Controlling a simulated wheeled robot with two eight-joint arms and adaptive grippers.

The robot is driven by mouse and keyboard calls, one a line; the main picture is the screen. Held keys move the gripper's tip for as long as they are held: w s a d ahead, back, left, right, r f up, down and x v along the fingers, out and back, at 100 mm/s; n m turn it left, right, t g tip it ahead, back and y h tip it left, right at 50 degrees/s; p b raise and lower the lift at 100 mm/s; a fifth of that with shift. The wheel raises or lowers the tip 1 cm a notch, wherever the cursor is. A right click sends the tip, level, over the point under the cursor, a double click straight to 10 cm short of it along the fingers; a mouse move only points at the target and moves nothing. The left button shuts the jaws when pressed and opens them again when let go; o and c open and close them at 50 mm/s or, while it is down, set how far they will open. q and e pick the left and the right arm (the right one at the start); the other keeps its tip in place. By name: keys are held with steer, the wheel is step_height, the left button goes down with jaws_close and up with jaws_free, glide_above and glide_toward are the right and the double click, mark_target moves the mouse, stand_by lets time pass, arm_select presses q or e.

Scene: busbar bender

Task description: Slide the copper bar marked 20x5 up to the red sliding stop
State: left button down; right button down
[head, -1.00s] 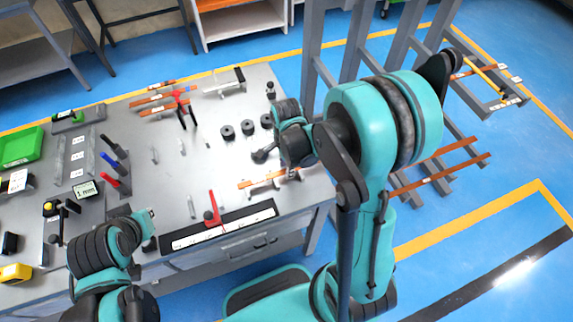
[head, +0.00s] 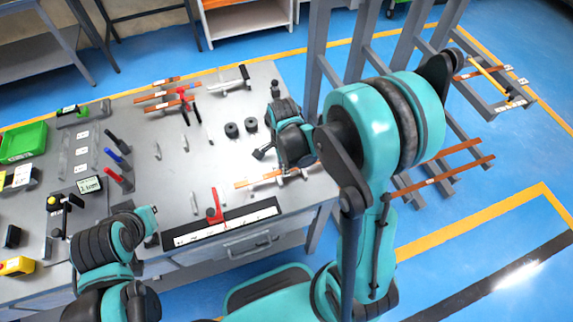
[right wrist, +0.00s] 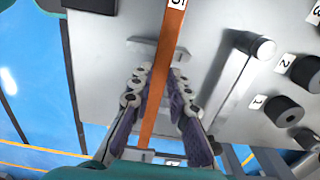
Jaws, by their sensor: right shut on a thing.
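The copper bar (head: 256,182) lies near the bench's front right, across small grey supports. Its left end is a short gap to the right of the red sliding stop (head: 215,200), which stands at the long white scale. In the right wrist view, the bar (right wrist: 172,48) runs between the fingers of my right gripper (right wrist: 161,100), which is shut on it. A white label ending in "5" is partly cut off at the top. In the head view, the right arm hides the bar's right part. My left gripper (head: 150,222) is low over the bench's front edge; its fingers are unclear.
Black discs (head: 231,130) stand behind the bar, beside the right gripper. More copper bars (head: 160,96) lie on a rack at the back. Blue and red-handled tools (head: 116,158) stand at the left. The bench between them and the stop is mostly clear.

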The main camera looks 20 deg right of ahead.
steer(key=shift+a, duration=0.55)
arm_select(q)
steer(key=shift+d, duration=0.1)
